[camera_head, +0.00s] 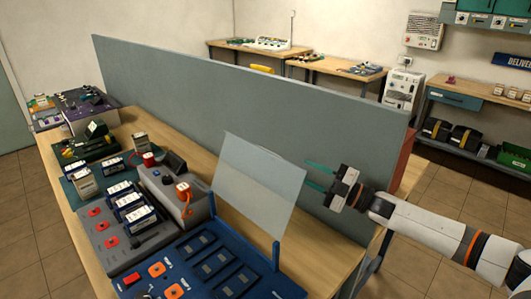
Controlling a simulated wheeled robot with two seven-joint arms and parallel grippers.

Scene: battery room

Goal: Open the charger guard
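The charger guard (258,185) is a clear, pale panel. It stands raised at a tilt over the back of the blue charger (205,238), whose dark slots and orange knobs lie uncovered in front of it. A blue post (276,256) rises by the panel's right lower corner. My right gripper (316,176) comes in from the right, with its two green fingers apart and nothing seen between them. The fingertips are just right of the guard's right edge; I cannot tell whether they touch it. My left gripper is not in view.
A grey partition (250,120) runs along the back of the wooden bench. A grey charger unit (110,228) with red knobs and several batteries stands left of the blue one. A grey box with red and orange connectors (176,190) sits behind.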

